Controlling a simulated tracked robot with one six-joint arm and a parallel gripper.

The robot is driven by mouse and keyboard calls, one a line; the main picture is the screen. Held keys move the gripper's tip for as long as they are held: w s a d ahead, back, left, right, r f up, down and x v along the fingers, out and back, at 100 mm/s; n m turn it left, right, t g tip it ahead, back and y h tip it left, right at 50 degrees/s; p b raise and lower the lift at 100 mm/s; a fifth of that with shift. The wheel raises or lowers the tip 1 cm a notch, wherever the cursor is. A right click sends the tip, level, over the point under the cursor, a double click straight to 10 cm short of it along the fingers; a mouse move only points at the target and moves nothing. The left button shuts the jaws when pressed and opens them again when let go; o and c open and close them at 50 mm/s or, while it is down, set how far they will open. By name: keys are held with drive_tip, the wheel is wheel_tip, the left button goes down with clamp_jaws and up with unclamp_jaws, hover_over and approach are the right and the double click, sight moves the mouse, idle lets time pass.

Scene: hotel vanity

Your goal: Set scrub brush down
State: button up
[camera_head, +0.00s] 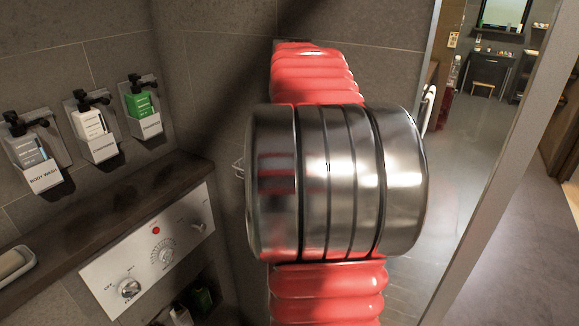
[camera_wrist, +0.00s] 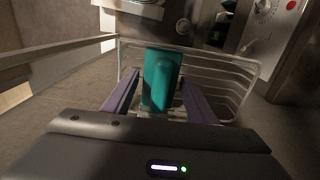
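A teal object, probably the scrub brush (camera_wrist: 161,80), stands out between the two purple fingers of my gripper (camera_wrist: 160,82) in the wrist view. The fingertips are close to its sides, but whether both touch it is unclear. A wire basket (camera_wrist: 243,72) lies around and behind it in the picture. Whether the brush rests on the basket or hangs above it cannot be told. In the head view my red and steel arm fills the middle and hides the gripper, brush and most of the basket.
A dark ledge (camera_head: 100,232) with a control panel (camera_head: 152,252) runs along the left wall. Body wash (camera_head: 33,153), white (camera_head: 92,124) and green (camera_head: 142,104) dispensers hang above it. A soap dish (camera_head: 14,266) sits at the left edge. A glass panel edge (camera_head: 492,160) stands at right.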

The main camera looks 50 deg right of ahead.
drive_tip(key=shift+o, duration=0.8)
drive_tip(key=shift+r, duration=0.1)
wheel_tip(320, 180, up, 12)
drive_tip(key=shift+r, duration=0.1)
idle(0.7)
